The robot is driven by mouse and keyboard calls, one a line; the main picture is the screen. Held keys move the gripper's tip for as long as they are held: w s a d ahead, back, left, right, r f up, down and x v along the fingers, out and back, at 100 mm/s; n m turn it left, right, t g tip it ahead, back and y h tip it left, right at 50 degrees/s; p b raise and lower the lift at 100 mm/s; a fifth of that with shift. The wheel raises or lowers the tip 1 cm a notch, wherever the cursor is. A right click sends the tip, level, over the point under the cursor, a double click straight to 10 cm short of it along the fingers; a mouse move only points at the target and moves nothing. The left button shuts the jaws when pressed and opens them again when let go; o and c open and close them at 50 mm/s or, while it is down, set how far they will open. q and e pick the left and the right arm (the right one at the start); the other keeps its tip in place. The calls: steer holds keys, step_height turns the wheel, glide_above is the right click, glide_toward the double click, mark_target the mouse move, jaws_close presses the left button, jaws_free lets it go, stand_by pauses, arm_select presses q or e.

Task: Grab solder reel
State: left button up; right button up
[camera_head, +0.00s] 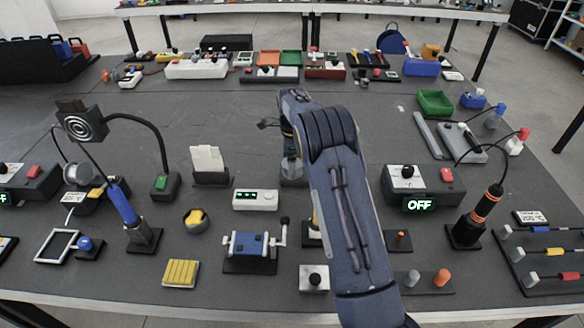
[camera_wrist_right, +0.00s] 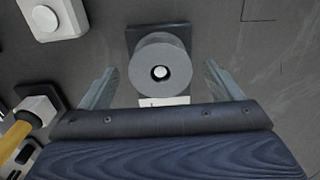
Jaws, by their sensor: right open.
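The solder reel (camera_wrist_right: 143,72) is a grey round spool with a pale centre pin, on a dark stand (camera_wrist_right: 135,38) with a white label at its near side. In the head view, the grey reel (camera_head: 292,170) shows partly, below and behind my right arm. My right gripper (camera_wrist_right: 160,72) is open, with one finger on each side of the reel and a visible gap to it on both sides. It points down over the reel, and nothing is held. In the head view my right arm covers most of this gripper. My left gripper is not in view.
A white box with a round knob (camera_head: 255,199) stands left of the reel, and a card holder (camera_head: 208,165) is farther left. A blue vise-like device (camera_head: 250,245) is nearer the front. The grey table (camera_head: 300,95) behind the reel is mostly clear.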

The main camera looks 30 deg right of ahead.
steer(key=shift+f, duration=0.95)
steer(key=shift+c, duration=0.2)
steer(key=c, duration=1)
steer(key=shift+r, duration=0.15)
steer(key=shift+c, duration=0.2)
